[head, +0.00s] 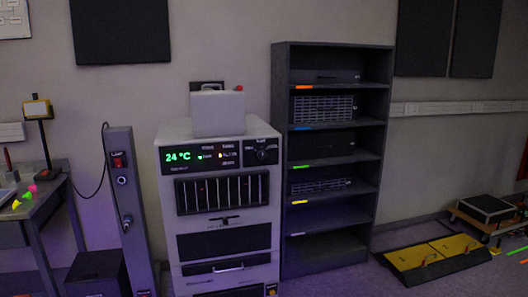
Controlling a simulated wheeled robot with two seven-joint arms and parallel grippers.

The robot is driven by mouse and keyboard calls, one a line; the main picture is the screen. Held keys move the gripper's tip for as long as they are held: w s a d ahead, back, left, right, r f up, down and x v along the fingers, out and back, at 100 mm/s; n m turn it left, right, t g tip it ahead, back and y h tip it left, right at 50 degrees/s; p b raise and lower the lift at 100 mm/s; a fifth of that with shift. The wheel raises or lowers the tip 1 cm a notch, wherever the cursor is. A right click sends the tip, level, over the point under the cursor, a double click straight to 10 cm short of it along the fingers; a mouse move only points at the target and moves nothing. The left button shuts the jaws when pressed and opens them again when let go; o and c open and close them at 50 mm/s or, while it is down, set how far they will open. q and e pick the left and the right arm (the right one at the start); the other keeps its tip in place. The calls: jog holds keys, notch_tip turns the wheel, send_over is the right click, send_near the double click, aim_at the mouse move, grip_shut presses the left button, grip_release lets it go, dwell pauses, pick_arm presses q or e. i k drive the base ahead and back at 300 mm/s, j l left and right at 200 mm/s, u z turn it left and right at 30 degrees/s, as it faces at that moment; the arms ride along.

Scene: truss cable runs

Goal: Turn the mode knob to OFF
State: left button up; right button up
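A light grey cabinet unit (165,171) stands left of centre, with a black control panel on its upper front. A lit green display (178,156) on the panel reads 24 °C. A dark round knob (263,155) sits at the panel's right end, with small labels around it. It looks like the mode knob, but the labels and its pointer are too small to read. Neither of my grippers is in view.
A pale box (217,113) stands on the cabinet. A dark shelf unit (381,150) is close on its right, and a grey post (128,200) with a red switch on its left. A table (40,205) is at far left. A yellow-black ramp (440,252) lies at right.

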aim_at(262, 154)
jog(key=i+j, duration=0.2)
jog(key=i, duration=0.2)
jog(key=i+j, duration=0.2)
jog(key=i, duration=0.25)
jog(key=i+l, duration=0.15)
jog(key=i, duration=0.25)
jog(key=i+l, duration=0.2)
jog(key=i, duration=0.25)
jog(key=i+l+z, duration=0.1)
jog(key=i, duration=0.3)
jog(key=i+l, duration=0.1)
jog(key=l, duration=0.5)
jog(key=i+l, duration=0.1)
jog(key=l, duration=0.5)
jog(key=i+l, duration=0.1)
jog(key=l, duration=0.5)
jog(key=k+l, duration=0.15)
jog(key=l, duration=0.2)
